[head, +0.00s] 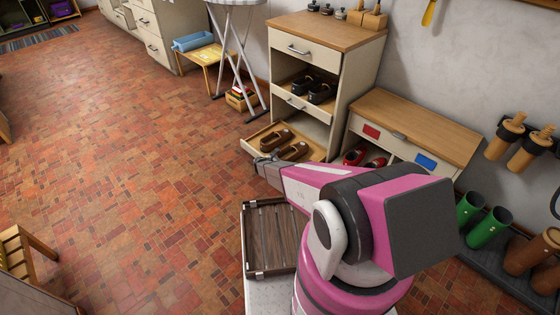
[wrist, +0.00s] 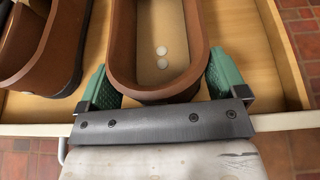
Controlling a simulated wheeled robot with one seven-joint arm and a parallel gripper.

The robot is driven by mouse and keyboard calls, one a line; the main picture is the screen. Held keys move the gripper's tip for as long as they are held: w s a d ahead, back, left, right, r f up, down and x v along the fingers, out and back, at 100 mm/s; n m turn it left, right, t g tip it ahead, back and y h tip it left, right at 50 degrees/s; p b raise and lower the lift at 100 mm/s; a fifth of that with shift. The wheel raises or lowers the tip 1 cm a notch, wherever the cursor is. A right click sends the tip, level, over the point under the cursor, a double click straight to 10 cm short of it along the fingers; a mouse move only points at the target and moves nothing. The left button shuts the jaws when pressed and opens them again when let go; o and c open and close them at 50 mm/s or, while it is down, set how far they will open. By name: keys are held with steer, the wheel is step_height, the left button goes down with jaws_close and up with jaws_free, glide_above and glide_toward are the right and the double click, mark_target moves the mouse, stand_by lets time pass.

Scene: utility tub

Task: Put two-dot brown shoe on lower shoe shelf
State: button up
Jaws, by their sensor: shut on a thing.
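The two-dot brown shoe (wrist: 164,92) shows in the wrist view, with two white dots on its pale insole. My gripper (wrist: 160,72) is shut on its heel end, one green finger pad against each side. In the head view the shoe (head: 295,150) is over the pulled-out lower shoe shelf (head: 250,143), its near end by my gripper. The wrist view shows the shelf's light wood around it. I cannot tell whether the shoe's sole touches the shelf.
Another brown shoe (head: 272,139) lies beside it on the left. Black shoes (head: 318,93) sit on the shelf above. A low cabinet (head: 415,125) with red shoes (head: 354,156) stands to the right. A dark slatted tray (head: 270,237) is close to me.

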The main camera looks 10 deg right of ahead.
steer(key=shift+f, duration=0.2)
steer(key=o, duration=0.9)
steer(key=shift+r, duration=0.6)
steer(key=v, duration=1.2)
steer(key=s+d+r+m+g+y, duration=0.2)
steer(key=s+d+r+m+g, duration=0.35)
steer(key=r, duration=0.55)
steer(key=s+d+r+m+g+y, duration=0.1)
steer(key=s+d+r+m+g, duration=0.1)
steer(key=s+d+r+m, duration=0.65)
steer(key=s+a+r+m+y, duration=0.1)
steer(key=s+r+m+y, duration=0.1)
steer(key=s+r+m, duration=0.2)
steer(key=s+a+r+m+y, duration=0.1)
steer(key=s+r+m+y, duration=0.2)
steer(key=r, duration=0.7)
steer(key=s+r+m+g+y, duration=0.1)
steer(key=s+r+m+y, duration=0.1)
steer(key=s+r+m, duration=0.2)
steer(key=shift+s+a+r+m+y, duration=0.15)
steer(key=shift+s+a+r+y, duration=0.05)
steer(key=shift+s+r, duration=0.6)
steer(key=shift+s+a+r+m+y, duration=0.2)
steer(key=shift+s+r, duration=0.4)
steer(key=shift+s, duration=0.4)
